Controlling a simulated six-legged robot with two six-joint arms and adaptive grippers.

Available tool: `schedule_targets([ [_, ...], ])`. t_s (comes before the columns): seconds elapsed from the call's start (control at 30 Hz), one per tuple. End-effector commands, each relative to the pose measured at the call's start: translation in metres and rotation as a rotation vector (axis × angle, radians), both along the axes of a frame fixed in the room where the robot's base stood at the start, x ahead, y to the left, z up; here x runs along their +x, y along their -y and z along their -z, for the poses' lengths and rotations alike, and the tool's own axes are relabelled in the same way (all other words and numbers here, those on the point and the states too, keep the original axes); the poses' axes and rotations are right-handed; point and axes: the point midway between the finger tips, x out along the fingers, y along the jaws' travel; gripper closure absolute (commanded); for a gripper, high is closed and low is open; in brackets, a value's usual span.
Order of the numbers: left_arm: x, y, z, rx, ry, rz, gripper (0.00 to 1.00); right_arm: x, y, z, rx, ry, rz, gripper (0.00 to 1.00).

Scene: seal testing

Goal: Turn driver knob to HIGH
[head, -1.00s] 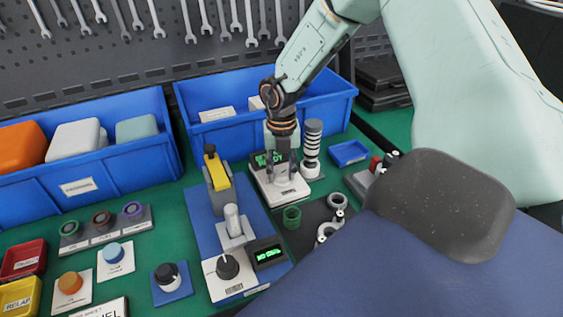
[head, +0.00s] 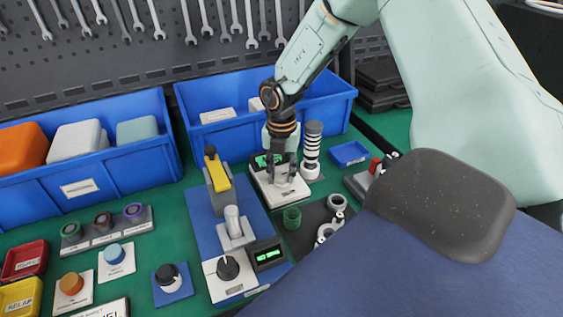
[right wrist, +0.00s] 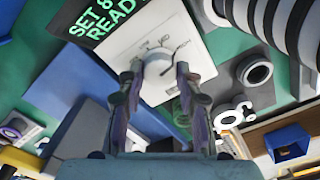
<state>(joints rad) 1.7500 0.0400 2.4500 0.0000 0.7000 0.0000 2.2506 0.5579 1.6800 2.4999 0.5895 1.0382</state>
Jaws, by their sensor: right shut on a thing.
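The driver is a white unit (head: 291,195) on the green bench, with a dark display behind its panel. The display (right wrist: 103,24) reads "SET 8 READY" in green in the right wrist view, partly cut off. The small pale driver knob (right wrist: 158,68) sits on the white panel, with printed marks around it; "MID" can be made out. My right gripper (head: 284,172) reaches down onto the driver from above. In the right wrist view, the fingers of the right gripper (right wrist: 157,77) are shut on the knob from both sides. My left gripper is not in view.
A striped black-and-white post (head: 312,150) stands close behind-right of the driver. A blue mat (head: 204,222) with a yellow-handled clamp (head: 217,172) and a black knob (head: 228,267) lies to the left. Green and grey rings sit in front. Blue bins (head: 345,98) line the back.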

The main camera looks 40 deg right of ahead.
Motion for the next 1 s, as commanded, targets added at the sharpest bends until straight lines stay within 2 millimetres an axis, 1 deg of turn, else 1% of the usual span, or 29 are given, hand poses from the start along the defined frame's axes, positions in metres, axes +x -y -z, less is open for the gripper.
schedule_targets([
  [0.07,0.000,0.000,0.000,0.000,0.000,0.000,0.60,-0.001,0.000,0.001,0.001,-0.003,0.001,0.97],
  [0.1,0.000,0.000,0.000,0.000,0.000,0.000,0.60,-0.001,0.000,0.001,0.001,-0.003,0.001,0.64],
  [0.37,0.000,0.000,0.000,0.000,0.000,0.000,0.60,-0.001,0.000,0.001,0.001,-0.002,0.000,0.42],
  [0.63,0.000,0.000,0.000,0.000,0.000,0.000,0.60,0.000,0.000,0.000,0.000,0.000,-0.001,0.42],
  [0.73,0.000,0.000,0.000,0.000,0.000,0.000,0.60,0.000,0.000,-0.005,0.001,0.001,-0.001,0.42],
  [0.87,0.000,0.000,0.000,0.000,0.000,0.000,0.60,0.001,0.000,-0.022,0.001,0.005,-0.001,0.42],
  [1.0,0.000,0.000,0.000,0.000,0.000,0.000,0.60,0.001,0.000,-0.050,0.001,0.006,-0.001,0.42],
])
